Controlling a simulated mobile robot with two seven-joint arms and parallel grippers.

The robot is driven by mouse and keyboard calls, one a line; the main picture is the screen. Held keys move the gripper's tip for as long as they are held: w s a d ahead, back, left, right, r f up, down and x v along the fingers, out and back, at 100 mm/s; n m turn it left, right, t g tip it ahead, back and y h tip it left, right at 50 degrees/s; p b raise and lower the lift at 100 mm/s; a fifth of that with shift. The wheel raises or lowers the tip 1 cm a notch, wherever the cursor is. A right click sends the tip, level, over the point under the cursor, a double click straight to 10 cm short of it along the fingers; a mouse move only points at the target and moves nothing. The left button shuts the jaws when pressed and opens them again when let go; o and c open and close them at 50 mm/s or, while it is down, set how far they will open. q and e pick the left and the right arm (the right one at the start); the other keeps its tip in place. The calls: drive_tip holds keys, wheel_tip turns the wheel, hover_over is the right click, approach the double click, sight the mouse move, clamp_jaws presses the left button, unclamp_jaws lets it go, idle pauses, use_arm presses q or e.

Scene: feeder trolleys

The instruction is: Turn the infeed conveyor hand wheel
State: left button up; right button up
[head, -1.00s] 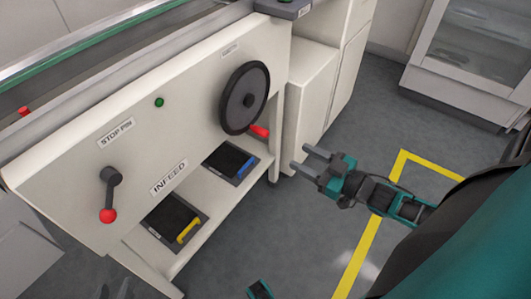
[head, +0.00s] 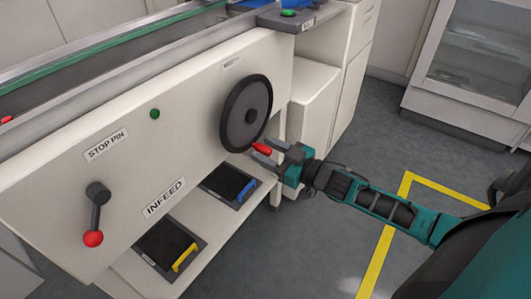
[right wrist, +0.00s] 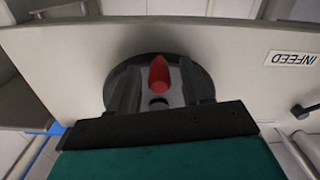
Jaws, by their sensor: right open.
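The infeed hand wheel (head: 246,113) is a dark disc with a black rim on the cream front panel (head: 185,130) of the infeed conveyor. Its red handle (head: 261,149) sticks out at the lower right of the rim. My right gripper (head: 268,153) is open, with its fingers at the red handle. In the right wrist view the red handle (right wrist: 159,74) shows between the two fingers, with the wheel (right wrist: 192,78) behind it; I cannot tell whether they touch. My left gripper is not in view.
A stop pin lever (head: 97,208) with a red knob and a green button (head: 155,114) are on the same panel. Black trays with a blue handle (head: 246,190) and a yellow handle (head: 184,257) sit on the shelf below. A white cabinet (head: 303,100) stands right of the wheel.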

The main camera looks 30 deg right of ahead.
drive_tip(key=shift+w+a, duration=0.15)
drive_tip(key=shift+w, duration=0.25)
clamp_jaws()
idle(0.4)
